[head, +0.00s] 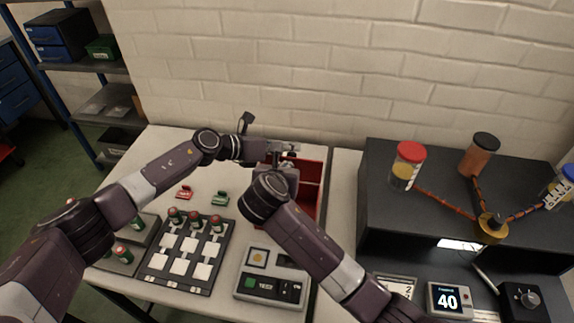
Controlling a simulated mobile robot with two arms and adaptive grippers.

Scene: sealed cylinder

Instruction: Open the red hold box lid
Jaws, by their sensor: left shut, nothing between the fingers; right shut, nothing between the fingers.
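The red hold box (312,172) stands near the back of the white table, by the wall. Red inner surfaces show on its right side, so it looks open at least there. Its left part is hidden by my grippers, and I cannot make out the lid apart from the box. My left gripper (290,148) is shut and empty at the box's back edge. My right gripper (287,168) is shut and empty just in front of it, over the box's left part. Whether either one touches the box cannot be told.
A dark tray (158,272) with several capped vials, a grey tray (112,262) and a grey device (243,283) stand in front. A red clip (184,192) and green clip (220,199) lie nearby. A black bench (400,225) with jars is right; the brick wall is behind.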

